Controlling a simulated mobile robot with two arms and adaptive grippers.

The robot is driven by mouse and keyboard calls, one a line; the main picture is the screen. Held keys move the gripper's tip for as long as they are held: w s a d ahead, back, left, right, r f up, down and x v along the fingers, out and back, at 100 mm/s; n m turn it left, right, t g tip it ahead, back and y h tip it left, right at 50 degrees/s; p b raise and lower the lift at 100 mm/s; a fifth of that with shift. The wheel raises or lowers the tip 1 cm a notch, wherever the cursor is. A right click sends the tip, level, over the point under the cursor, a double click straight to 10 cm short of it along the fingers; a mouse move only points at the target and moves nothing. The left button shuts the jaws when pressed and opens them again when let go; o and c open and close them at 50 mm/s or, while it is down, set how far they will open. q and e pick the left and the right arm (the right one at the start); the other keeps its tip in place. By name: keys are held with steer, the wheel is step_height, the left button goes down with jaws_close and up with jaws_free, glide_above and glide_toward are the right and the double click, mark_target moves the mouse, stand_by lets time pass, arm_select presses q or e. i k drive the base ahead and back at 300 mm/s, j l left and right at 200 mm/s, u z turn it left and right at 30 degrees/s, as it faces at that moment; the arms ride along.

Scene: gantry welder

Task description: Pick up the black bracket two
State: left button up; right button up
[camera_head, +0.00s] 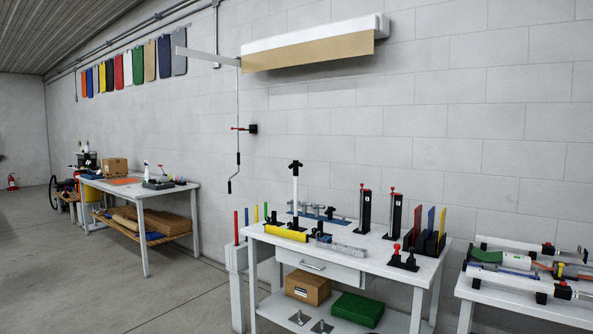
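Several black bracket-like pieces stand on the white workbench (345,262) in the head view. Two tall black upright pieces with red tops stand towards the back, the left one (365,210) and the right one (395,216). I cannot tell which of these is black bracket two. Neither of my grippers is in view, and no arm shows near the bench.
Coloured plates (430,235) stand at right. Another table (520,295) is at far right. The floor at left (90,270) is clear.

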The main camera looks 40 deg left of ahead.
mark_target(295, 164)
steer(key=i+j+u, duration=0.8)
steer(key=i+u, duration=0.15)
steer(key=i, duration=0.2)
steer(key=i+j+u, duration=0.1)
steer(key=i+u, duration=0.2)
steer(key=i, duration=0.1)
